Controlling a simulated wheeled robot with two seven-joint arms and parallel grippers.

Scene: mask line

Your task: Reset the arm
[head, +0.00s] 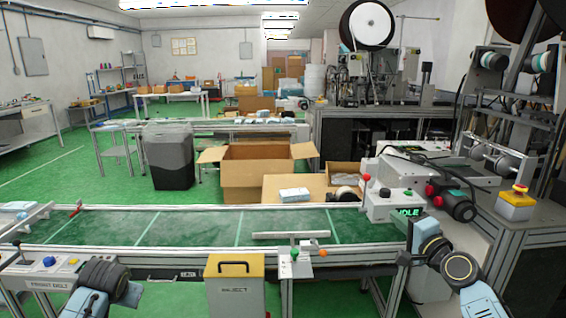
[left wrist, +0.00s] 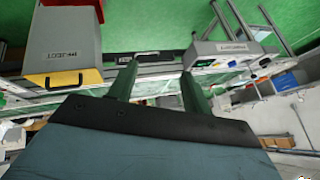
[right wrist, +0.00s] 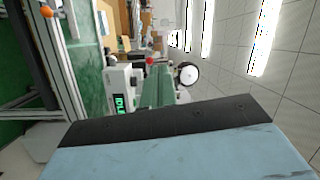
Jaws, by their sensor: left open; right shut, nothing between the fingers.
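My right gripper (head: 411,230) is at the right end of the conveyor, just in front of the control box with a green IDLE display (head: 388,206). In the right wrist view its two green fingers (right wrist: 158,85) lie together with nothing between them. The control box also shows there (right wrist: 118,92), beside the fingers. My left arm is low at the left front of the head view, near the PRINT BELT panel (head: 50,264). In the left wrist view my left gripper (left wrist: 158,78) has its fingers spread apart and empty.
The green conveyor belt (head: 185,229) runs across the front, with a white bar (head: 290,235) lying on it. A grey reject bin with a yellow top (head: 235,290) stands before it.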

